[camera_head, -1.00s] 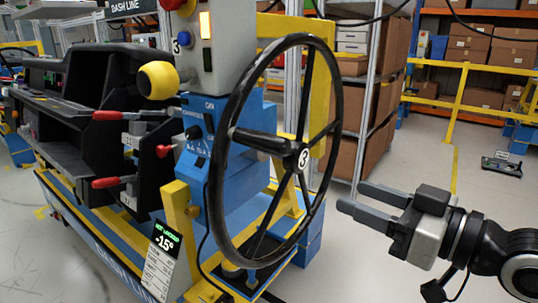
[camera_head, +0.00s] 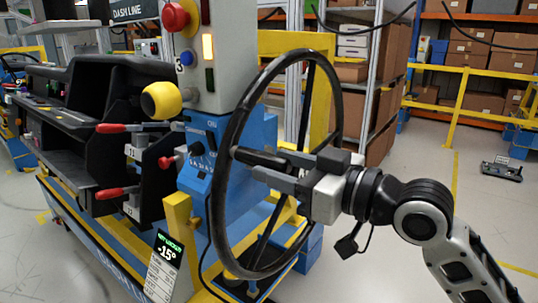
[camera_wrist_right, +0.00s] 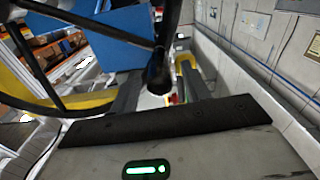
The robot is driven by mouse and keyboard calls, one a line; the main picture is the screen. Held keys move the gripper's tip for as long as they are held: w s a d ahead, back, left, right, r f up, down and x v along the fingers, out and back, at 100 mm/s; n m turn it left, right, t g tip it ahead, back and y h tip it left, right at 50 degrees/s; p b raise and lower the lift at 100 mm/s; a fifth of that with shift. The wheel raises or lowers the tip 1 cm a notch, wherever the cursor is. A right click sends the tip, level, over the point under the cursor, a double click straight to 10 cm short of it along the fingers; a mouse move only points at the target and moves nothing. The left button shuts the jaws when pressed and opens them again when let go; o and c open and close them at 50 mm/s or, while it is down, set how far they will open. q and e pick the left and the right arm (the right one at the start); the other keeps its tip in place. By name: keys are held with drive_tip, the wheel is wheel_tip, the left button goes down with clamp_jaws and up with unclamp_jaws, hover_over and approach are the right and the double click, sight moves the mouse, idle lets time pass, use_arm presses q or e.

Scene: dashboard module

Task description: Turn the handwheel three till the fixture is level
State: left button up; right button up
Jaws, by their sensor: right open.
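The handwheel three (camera_head: 217,200) is a large black wheel on the near end of the blue and yellow fixture (camera_head: 178,225). A small display (camera_head: 167,250) on the fixture reads -15°. My right gripper (camera_head: 248,163) is open in front of the wheel, its fingers pointing left across the hub area. It hides the hub and part of the spokes. In the right wrist view a dark rounded bar end, seemingly the wheel's handle (camera_wrist_right: 158,75), lies between the two spread fingers (camera_wrist_right: 160,95). Contact cannot be told. My left gripper is not in view.
A black dashboard module (camera_head: 85,80) with red-handled clamps (camera_head: 113,128) sits on the fixture. A grey control box (camera_head: 215,50) with a red button and a yellow knob (camera_head: 160,100) stand behind the wheel. Shelves with boxes are at the back.

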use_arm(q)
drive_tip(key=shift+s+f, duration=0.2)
use_arm(e)
drive_tip(key=shift+x, duration=1.25)
